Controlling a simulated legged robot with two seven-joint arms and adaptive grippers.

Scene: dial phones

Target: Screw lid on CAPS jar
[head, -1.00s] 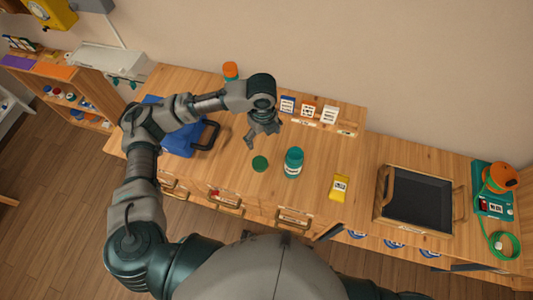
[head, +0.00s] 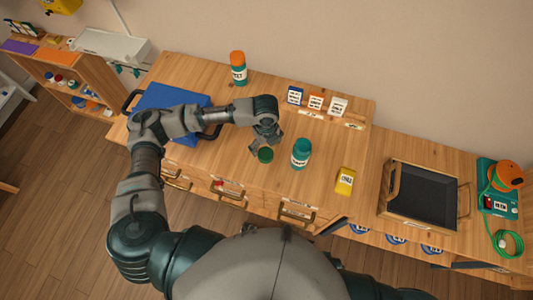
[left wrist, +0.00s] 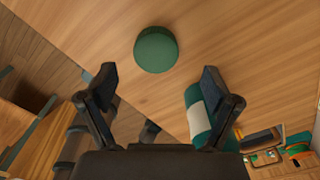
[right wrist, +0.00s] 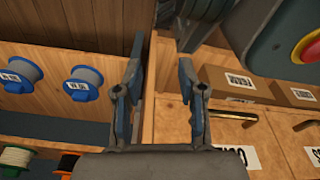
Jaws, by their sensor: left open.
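The green lid (head: 265,155) lies on the wooden worktop, and it also shows in the left wrist view (left wrist: 156,49). The teal jar (head: 301,153) with a white label stands upright just right of the lid; part of it shows behind a finger in the left wrist view (left wrist: 197,112). The lid is apart from the jar. My left gripper (head: 267,142) is open and empty, close above the lid; in the left wrist view the lid appears beyond and between its fingertips (left wrist: 155,82). My right gripper (right wrist: 160,75) is open and empty, away from the worktop objects.
A yellow box (head: 345,181) stands right of the jar. A blue case (head: 170,108) lies to the left, partly behind my arm. An orange-capped bottle (head: 238,69) and small cards (head: 316,102) stand at the back. A dark tray (head: 425,193) is at right.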

